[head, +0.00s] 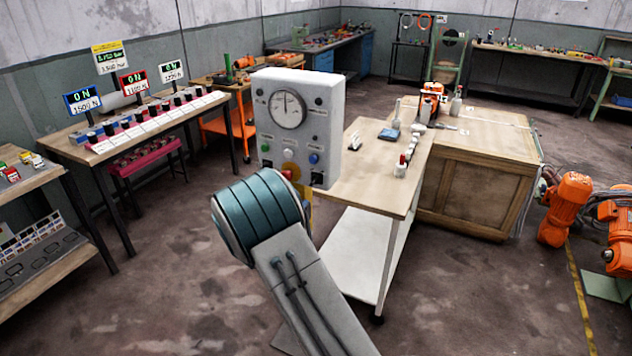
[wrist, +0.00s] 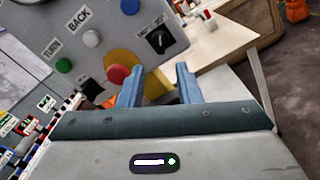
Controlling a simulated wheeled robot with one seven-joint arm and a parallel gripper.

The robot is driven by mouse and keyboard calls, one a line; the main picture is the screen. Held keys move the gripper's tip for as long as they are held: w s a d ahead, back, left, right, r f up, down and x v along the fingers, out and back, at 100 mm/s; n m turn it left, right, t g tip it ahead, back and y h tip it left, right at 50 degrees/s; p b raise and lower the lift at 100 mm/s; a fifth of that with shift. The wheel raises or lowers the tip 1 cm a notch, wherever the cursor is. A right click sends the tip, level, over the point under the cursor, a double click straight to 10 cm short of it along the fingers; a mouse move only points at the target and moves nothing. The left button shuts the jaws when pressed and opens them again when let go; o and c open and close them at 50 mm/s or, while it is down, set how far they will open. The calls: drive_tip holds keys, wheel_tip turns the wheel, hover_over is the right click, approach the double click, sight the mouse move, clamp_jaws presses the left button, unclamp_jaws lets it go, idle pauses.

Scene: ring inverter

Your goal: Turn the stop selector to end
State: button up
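The grey control box (head: 318,108) stands upright in the head view, with a round dial above a row of buttons. In the wrist view, its panel (wrist: 112,38) is tilted. A black selector knob (wrist: 158,40) with a small pale mark sits at its right, on a dark plate. Its exact setting is too small to read. A red mushroom button (wrist: 118,74) on a yellow disc is left of the knob. My gripper (wrist: 158,84) is open and empty, its two fingers apart in front of the panel, below the knob in the picture. In the head view, my arm hides the gripper.
A wooden-topped table (head: 375,170) with small items stands right of and behind the box. A bench (head: 135,125) with lit signs stands at left. Orange robot arms (head: 565,208) are at far right. Open floor (head: 455,290) lies at the front right.

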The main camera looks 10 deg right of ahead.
sight(312, 184)
drive_tip(key=p+x, duration=0.2)
drive_tip(key=x, duration=0.7)
drive_tip(key=shift+d, duration=0.1)
